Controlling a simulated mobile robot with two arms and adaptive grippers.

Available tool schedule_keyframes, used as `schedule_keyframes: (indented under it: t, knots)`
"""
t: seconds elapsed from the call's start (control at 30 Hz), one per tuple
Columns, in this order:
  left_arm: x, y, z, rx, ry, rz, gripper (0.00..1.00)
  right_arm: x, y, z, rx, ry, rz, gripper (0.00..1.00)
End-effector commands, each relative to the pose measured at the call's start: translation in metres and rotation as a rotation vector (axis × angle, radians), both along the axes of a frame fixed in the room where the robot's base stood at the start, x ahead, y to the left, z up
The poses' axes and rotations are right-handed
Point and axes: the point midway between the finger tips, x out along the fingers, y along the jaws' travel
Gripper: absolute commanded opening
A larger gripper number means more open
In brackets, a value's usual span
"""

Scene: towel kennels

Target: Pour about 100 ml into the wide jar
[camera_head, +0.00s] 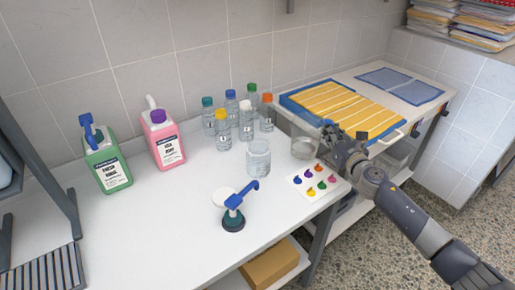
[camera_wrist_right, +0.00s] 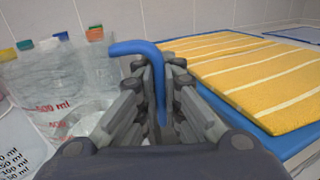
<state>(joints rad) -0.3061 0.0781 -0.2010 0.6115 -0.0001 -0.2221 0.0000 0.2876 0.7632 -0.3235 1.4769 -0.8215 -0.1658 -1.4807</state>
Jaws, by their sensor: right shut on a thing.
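My right gripper (camera_head: 336,137) is shut on the blue handle (camera_wrist_right: 158,75) of a clear measuring jug (camera_head: 303,148). The jug also shows in the wrist view (camera_wrist_right: 45,85), with red marks including 500 ml. It looks close to upright; I cannot tell how much liquid is in it or whether it touches the table. A wide clear jar (camera_head: 258,160) stands on the white table, left of the jug and apart from it. My left gripper is not in view.
Several clear bottles with coloured caps (camera_head: 222,130) stand behind the jar. A blue pump top (camera_head: 236,199) is in front, beside a white disc (camera_head: 223,196). A colour-marked card (camera_head: 305,193) lies right. Green (camera_head: 108,165) and pink (camera_head: 166,145) containers stand left. A yellow striped towel (camera_head: 345,107) lies behind.

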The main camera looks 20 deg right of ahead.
Motion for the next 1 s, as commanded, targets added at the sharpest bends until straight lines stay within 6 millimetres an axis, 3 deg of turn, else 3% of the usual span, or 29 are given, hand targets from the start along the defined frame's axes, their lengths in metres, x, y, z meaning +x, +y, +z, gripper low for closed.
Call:
schedule_keyframes:
  t: [0.57, 1.0]
  knots:
    - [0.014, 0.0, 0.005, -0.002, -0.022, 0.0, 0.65, 0.001, 0.003, 0.004, -0.043, -0.002, -0.008, 0.0]
    - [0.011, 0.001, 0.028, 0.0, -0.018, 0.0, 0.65, 0.001, 0.022, 0.019, -0.289, 0.001, -0.01, 0.0]
